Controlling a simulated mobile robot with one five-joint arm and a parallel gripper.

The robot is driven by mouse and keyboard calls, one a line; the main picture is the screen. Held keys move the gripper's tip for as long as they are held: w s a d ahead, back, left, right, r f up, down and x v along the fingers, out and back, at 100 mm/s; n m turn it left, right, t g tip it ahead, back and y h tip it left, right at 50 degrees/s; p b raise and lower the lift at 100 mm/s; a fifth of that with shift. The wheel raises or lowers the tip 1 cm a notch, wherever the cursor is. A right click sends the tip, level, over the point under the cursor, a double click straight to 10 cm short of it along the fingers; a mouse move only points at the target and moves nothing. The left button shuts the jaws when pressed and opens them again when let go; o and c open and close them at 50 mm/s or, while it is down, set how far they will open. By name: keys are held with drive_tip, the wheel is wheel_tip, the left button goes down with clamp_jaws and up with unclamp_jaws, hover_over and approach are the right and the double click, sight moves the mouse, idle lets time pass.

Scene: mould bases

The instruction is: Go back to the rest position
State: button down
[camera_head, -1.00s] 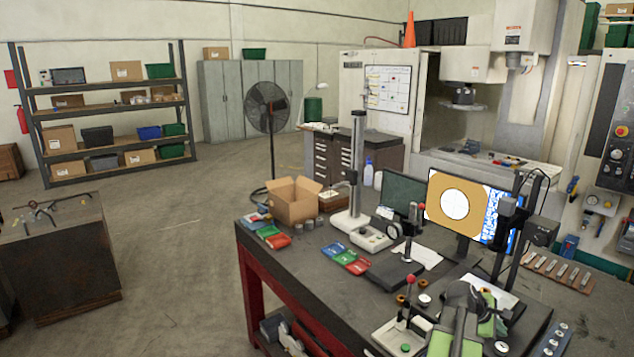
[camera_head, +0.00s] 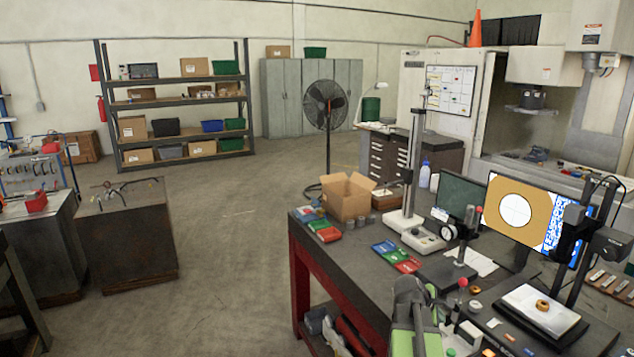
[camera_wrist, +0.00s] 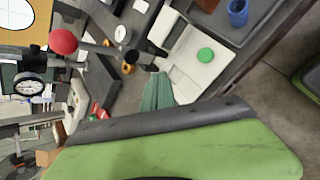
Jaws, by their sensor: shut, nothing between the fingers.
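My gripper (camera_wrist: 157,90) shows in the wrist view as dark green fingertips beyond a green and grey body; it is shut and empty. In the head view my grey and green arm is at the bottom, over the front edge of the workbench (camera_head: 345,292); its fingertips are not clear there. In the wrist view the tips point toward a white fixture base with a green button (camera_wrist: 205,55), apparently above it. A red ball knob (camera_wrist: 64,41) is left of the tips.
A brass ring (camera_head: 542,305) lies on a white plate under a camera stand at the right. Monitors, a height gauge (camera_head: 412,180) and an open cardboard box (camera_head: 348,196) stand on the bench. Open floor (camera_head: 235,260) lies left of the bench, with a dark cabinet (camera_head: 125,240) beyond.

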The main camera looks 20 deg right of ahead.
drive_tip(key=w+a+f+t+y+b, duration=0.15)
drive_tip(key=w+a, duration=0.25)
drive_tip(key=a, duration=0.5)
drive_tip(key=w+a+f+y, duration=0.1)
drive_tip(key=w+a+f, duration=0.15)
drive_tip(key=a, duration=0.75)
drive_tip(key=w+a+f+y, duration=0.15)
drive_tip(key=w+a, duration=0.25)
drive_tip(key=a, duration=0.5)
drive_tip(key=s+a+f+m+g+y, duration=0.1)
drive_tip(key=a+m, duration=0.4)
drive_tip(key=a, duration=0.5)
drive_tip(key=s+a+f+m+g+y, duration=0.1)
drive_tip(key=s+a+f+m+y, duration=0.1)
drive_tip(key=a, duration=0.8)
drive_tip(key=shift+s+a+f+m+y+b, duration=0.25)
drive_tip(key=shift+s+m+y, duration=0.45)
drive_tip(key=shift+s+m, duration=0.9)
drive_tip(key=shift+s+r+g, duration=0.1)
drive_tip(key=shift+s+g, duration=0.1)
drive_tip(key=shift+g, duration=0.05)
